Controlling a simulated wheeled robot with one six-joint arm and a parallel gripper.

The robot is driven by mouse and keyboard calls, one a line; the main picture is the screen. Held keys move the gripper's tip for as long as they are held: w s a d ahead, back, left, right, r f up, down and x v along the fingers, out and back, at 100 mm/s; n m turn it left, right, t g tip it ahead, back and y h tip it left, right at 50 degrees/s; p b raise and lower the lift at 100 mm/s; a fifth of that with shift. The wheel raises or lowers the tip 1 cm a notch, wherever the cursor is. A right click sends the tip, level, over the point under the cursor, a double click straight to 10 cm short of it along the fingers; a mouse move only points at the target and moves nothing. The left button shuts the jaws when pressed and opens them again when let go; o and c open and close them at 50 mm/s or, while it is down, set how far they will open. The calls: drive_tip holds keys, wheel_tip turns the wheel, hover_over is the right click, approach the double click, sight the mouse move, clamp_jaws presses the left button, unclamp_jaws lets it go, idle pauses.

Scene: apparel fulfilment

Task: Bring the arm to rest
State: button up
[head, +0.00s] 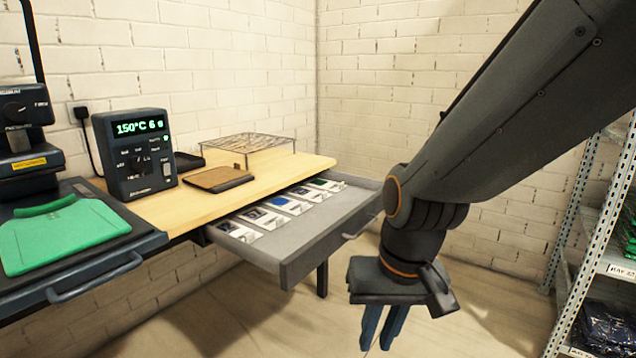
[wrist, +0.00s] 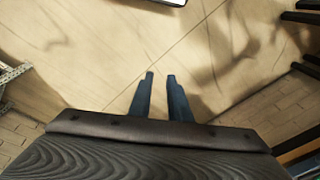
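My gripper (head: 381,335) hangs at the end of my arm in the head view, pointing down over bare floor, to the right of the open drawer. Its two blue fingers also show in the wrist view (wrist: 160,78), with a narrow gap between them and nothing held. My arm comes in from the upper right of the head view and bends down at the wrist. It touches nothing that I can see.
A grey drawer (head: 330,249) with several packets stands open below the wooden worktop (head: 188,203). A control box (head: 135,155) reads 150°C. A green garment (head: 62,238) lies on the press at left. A metal shelf rack (head: 596,228) stands at right. Floor below my gripper is clear.

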drive_tip(key=s+d+r+g+h+p, duration=0.1)
drive_tip(key=s+d+r+p, duration=0.3)
drive_tip(key=d+r+p, duration=0.4)
drive_tip(key=d+p, duration=0.2)
drive_tip(key=p, duration=0.4)
drive_tip(key=shift+s+r+m, duration=0.2)
drive_tip(key=shift+r+m, duration=0.15)
drive_tip(key=shift+m, duration=0.05)
idle(0.6)
